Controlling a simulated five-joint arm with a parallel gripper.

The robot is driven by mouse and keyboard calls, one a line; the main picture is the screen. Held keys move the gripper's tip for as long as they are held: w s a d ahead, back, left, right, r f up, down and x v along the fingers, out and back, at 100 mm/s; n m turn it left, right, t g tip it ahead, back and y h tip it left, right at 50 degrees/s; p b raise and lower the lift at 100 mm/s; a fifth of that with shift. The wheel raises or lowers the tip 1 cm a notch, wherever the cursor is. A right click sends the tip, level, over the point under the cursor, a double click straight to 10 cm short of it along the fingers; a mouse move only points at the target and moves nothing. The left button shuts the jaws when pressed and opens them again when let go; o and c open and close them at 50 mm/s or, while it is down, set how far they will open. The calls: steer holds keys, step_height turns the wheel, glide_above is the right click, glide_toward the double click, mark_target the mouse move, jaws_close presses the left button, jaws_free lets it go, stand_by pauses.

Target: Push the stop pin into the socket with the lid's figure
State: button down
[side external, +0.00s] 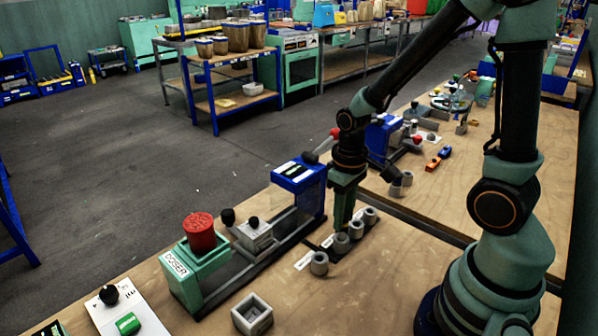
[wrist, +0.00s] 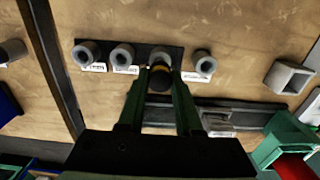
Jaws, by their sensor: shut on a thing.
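My gripper (wrist: 160,80) is shut on a dark stop pin with an orange band (wrist: 160,77), seen end-on between the fingers in the wrist view. In the side view my gripper (side external: 339,226) points down over a row of grey round sockets, and the pin is hidden or too small to tell. In the wrist view the pin overlaps the third socket (wrist: 160,56) from the left; whether it touches cannot be told. The other sockets are left (wrist: 86,53), second (wrist: 122,55) and right (wrist: 204,64). Their labels are unreadable. A red lid (side external: 201,232) bears a raised, unreadable figure.
The lid tops the green doser (side external: 195,273), left of the sockets. A blue-topped press (side external: 299,174) stands behind. A square grey holder (side external: 252,315) sits in front. A second press (side external: 383,138) stands farther back. Bare wood lies right of the sockets.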

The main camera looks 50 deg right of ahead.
steer(key=shift+f, duration=1.5)
steer(key=c, duration=0.5)
jaws_free()
step_height(320, 180, up, 12)
steer(key=shift+r, duration=0.1)
steer(key=a+r+t, duration=0.1)
steer(key=r+t, duration=0.1)
steer(key=a+r+t, duration=0.1)
steer(key=r, duration=0.2)
steer(key=s+a+r+t, duration=0.1)
steer(key=r+t, duration=0.1)
steer(key=r, duration=0.1)
steer(key=shift+r+t, duration=0.1)
steer(key=shift+t, duration=0.2)
